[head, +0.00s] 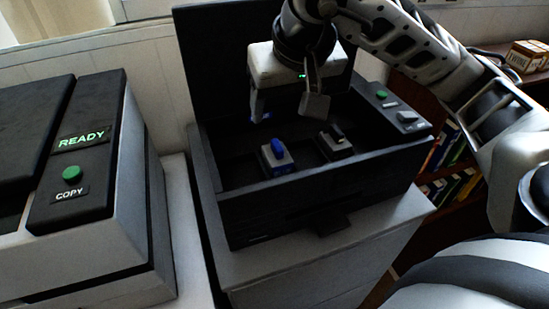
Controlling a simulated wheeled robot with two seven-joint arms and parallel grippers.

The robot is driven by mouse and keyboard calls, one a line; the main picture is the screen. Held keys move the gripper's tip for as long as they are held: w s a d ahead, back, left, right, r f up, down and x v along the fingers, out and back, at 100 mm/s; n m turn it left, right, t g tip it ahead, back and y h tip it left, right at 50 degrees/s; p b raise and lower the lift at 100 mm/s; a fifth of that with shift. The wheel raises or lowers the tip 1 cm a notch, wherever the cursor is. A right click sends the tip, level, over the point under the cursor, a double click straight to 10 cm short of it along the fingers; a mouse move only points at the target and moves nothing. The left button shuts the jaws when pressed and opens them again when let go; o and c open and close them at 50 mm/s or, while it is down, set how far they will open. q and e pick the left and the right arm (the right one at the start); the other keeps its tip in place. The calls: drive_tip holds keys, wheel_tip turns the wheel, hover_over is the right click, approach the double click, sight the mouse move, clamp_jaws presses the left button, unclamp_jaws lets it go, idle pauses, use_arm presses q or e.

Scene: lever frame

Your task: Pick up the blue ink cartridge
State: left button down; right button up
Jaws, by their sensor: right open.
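The blue ink cartridge (277,157) has a light grey body and a blue top. It sits upright inside the open black printer (310,198), towards the front left of its bay. My right gripper (287,110) hangs above and behind the cartridge in the picture, jaws apart, with nothing visible between them. It looks clear of the cartridge. A small blue patch shows beside its left finger; I cannot tell what it is. My left gripper is not in view.
A similar cartridge with a black top (336,144) sits just right of the blue one. The printer's raised lid (215,65) stands behind, and its front wall rises before the cartridges. A copier (125,190) stands at left, and a bookshelf (455,165) at right.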

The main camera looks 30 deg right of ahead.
sight(278, 145)
drive_tip(key=x, duration=0.8)
drive_tip(key=shift+f, duration=0.3)
drive_tip(key=shift+s+p+x, duration=0.15)
drive_tip(key=shift+p+x, duration=0.15)
drive_tip(key=shift+x, duration=1)
drive_tip(key=shift+s+p+x, duration=0.15)
drive_tip(key=shift+p+x, duration=0.15)
drive_tip(key=shift+x, duration=1)
drive_tip(key=shift+d+f, duration=0.1)
drive_tip(key=shift+d, duration=0.05)
drive_tip(key=c, duration=1.1)
